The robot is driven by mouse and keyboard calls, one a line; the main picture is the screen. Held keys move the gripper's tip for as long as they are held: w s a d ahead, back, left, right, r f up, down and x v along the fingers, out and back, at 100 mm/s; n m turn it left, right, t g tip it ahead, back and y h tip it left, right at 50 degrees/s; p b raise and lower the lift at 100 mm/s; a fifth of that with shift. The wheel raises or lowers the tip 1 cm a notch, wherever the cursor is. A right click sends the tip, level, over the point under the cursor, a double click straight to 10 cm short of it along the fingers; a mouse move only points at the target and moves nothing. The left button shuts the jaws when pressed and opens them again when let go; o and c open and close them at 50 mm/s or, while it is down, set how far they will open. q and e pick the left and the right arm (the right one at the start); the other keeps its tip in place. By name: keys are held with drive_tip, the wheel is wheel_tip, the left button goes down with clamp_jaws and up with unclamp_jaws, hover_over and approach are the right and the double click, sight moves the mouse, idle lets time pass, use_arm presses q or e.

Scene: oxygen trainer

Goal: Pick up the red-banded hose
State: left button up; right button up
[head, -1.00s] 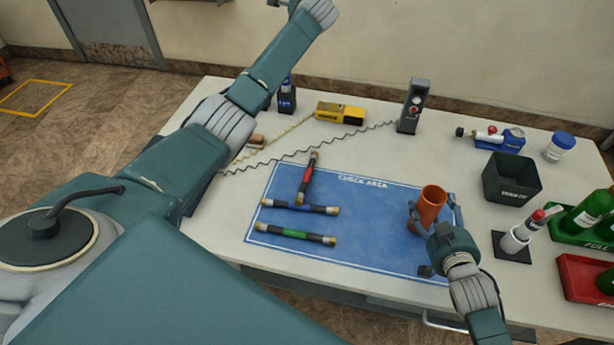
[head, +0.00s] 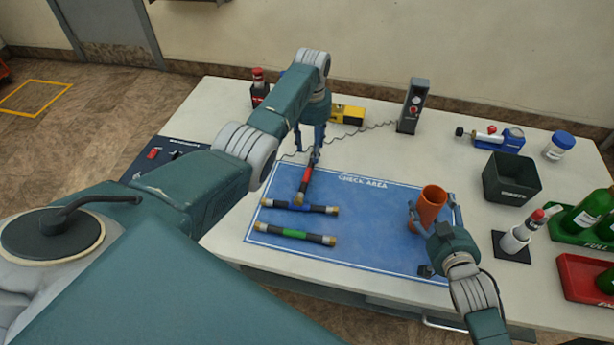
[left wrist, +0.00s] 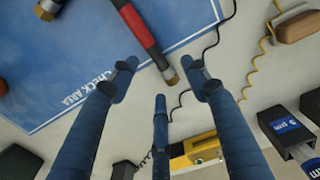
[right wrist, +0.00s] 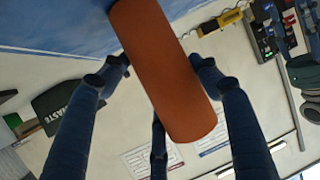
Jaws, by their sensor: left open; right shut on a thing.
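The red-banded hose (head: 306,181) is black with a red band and brass ends. It lies on the blue check-area mat (head: 375,210), its near end meeting the blue-banded hose (head: 285,205); I cannot tell whether it rests on top. Its far end reaches past the mat's edge. My left gripper (head: 308,150) is open and empty, fingers down around that far end. In the left wrist view the red-banded hose (left wrist: 137,28) points its brass end between the open fingertips. My right gripper (head: 420,238) is shut on an orange cylinder (head: 430,204), also in the right wrist view (right wrist: 165,70).
A green-banded hose (head: 295,234) lies nearer on the mat. A yellow device (head: 346,114) and a grey upright unit (head: 411,106) with a coiled cord stand behind. A dark waste bin (head: 511,178) stands right. The mat's middle is clear.

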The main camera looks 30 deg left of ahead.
use_arm(q)
drive_tip(key=shift+w+d+f, duration=0.1)
drive_tip(key=shift+d+f, duration=0.05)
drive_tip(key=shift+f, duration=0.8)
drive_tip(key=shift+w+d+f, duration=0.1)
drive_tip(key=shift+f, duration=1.8)
drive_tip(key=shift+a, duration=0.1)
clamp_jaws()
